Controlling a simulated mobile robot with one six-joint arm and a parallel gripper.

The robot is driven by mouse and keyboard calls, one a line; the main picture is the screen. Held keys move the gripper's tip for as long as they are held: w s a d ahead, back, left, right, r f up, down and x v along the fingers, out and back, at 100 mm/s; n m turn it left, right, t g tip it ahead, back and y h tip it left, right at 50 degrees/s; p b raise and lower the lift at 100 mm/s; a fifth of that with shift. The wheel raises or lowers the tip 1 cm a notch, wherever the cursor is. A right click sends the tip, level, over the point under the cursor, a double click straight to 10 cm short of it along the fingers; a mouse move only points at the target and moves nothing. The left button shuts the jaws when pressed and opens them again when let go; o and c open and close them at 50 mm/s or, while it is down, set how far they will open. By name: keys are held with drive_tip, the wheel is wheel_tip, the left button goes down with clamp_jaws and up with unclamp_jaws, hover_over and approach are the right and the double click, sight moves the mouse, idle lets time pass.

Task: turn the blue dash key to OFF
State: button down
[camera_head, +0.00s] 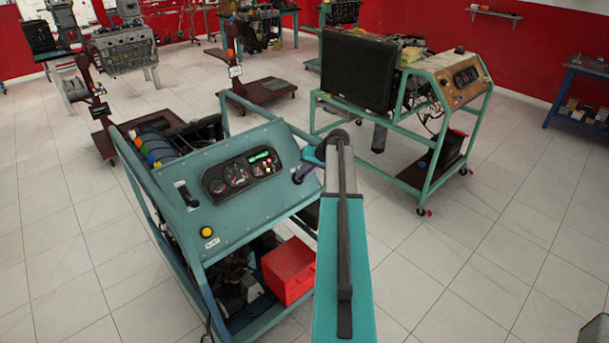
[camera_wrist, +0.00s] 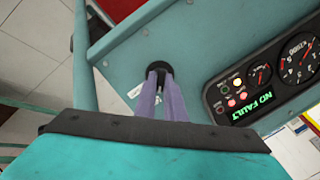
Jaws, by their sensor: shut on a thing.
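The teal dash panel (camera_head: 240,205) of the engine trainer stands left of my arm in the head view. In the wrist view, the round black key switch (camera_wrist: 158,67) sits on the teal panel (camera_wrist: 125,62). My gripper (camera_wrist: 158,75) has its two purple fingers closed together right at that switch, shut on the blue dash key. The key itself is hidden between the fingertips, so its angle and any OFF marking cannot be read. In the head view my gripper (camera_head: 299,178) meets the panel's right end.
The gauge cluster (camera_head: 240,172) sits beside the switch; in the wrist view its green display (camera_wrist: 252,108) reads NO FAULT, with yellow and red lamps lit. A yellow button (camera_head: 206,232) and black lever (camera_head: 187,194) are farther left. A second trainer (camera_head: 420,120) stands behind right.

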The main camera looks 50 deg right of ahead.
drive_tip(key=shift+f, duration=0.2)
drive_tip(key=n+b, duration=0.4)
drive_tip(key=b, duration=0.2)
drive_tip(key=shift+a+f+h, duration=0.1)
drive_tip(key=shift+a+h, duration=0.05)
drive_tip(key=shift+h, duration=0.15)
drive_tip(key=n+b, duration=0.1)
drive_tip(key=n, duration=0.1)
drive_tip(key=n+b, duration=0.2)
drive_tip(key=shift+a+r+g+h, duration=0.1)
drive_tip(key=shift+r+g+h, duration=0.1)
drive_tip(key=shift+g+h, duration=0.1)
drive_tip(key=shift+b, duration=0.3)
drive_tip(key=c, duration=1.8)
unclamp_jaws()
drive_tip(key=shift+c, duration=0.2)
drive_tip(key=shift+r, duration=0.2)
drive_tip(key=b+v, duration=0.2)
drive_tip(key=v, duration=1.1)
drive_tip(key=shift+s+r, duration=0.15)
drive_tip(key=shift+r, duration=0.1)
